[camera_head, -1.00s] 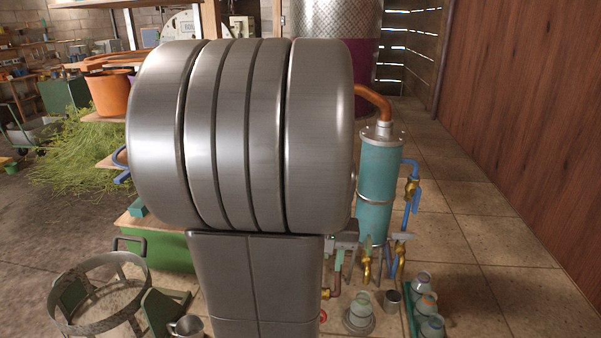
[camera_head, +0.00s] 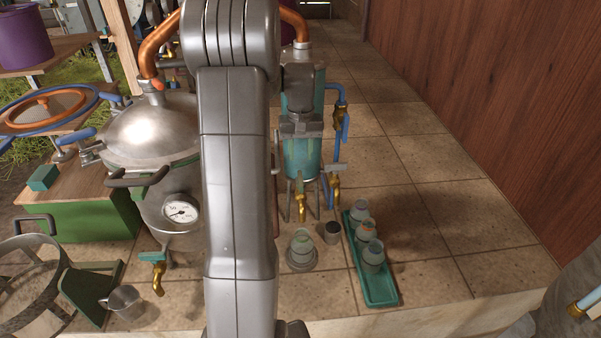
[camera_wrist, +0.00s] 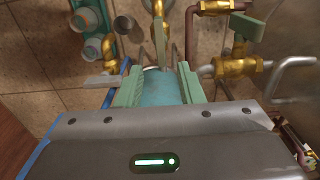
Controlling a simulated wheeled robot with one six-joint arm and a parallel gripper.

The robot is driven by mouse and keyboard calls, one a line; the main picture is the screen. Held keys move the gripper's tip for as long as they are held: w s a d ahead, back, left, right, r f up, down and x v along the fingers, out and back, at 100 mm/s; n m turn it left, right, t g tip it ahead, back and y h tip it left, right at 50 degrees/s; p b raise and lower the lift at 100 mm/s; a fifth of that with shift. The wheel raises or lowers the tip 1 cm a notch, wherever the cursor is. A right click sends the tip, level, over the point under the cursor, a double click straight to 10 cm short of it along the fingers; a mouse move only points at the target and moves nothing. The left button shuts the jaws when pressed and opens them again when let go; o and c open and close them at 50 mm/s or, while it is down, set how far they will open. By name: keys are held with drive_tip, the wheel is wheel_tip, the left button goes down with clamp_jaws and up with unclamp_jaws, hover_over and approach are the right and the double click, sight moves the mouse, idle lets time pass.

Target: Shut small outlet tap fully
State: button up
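A teal upright cylinder (camera_head: 302,160) stands on the tiled ledge with small brass taps at its foot. One brass tap (camera_head: 301,206) points down at its front, and another brass tap (camera_head: 334,188) with a grey lever sits to its right. I cannot tell for sure which is the small outlet tap, nor how far any is turned. In the wrist view, a brass tap with a grey lever (camera_wrist: 100,81) lies left of the fingers; a brass valve with a green handle (camera_wrist: 247,27) lies right. My gripper (camera_wrist: 160,82) is open, its green fingers apart over the teal cylinder, holding no tap.
A steel still pot (camera_head: 150,135) with a gauge and a low brass tap (camera_head: 158,278) stands left. A green tray (camera_head: 378,288) with several jars, a metal cup (camera_head: 332,232) and a lidded jar (camera_head: 301,250) stand in front. The right-hand tiles are clear.

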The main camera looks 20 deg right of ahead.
sight(300, 177)
wheel_tip(300, 177, down, 8)
drive_tip(key=shift+f+p, duration=0.15)
drive_tip(key=shift+p, duration=0.15)
clamp_jaws()
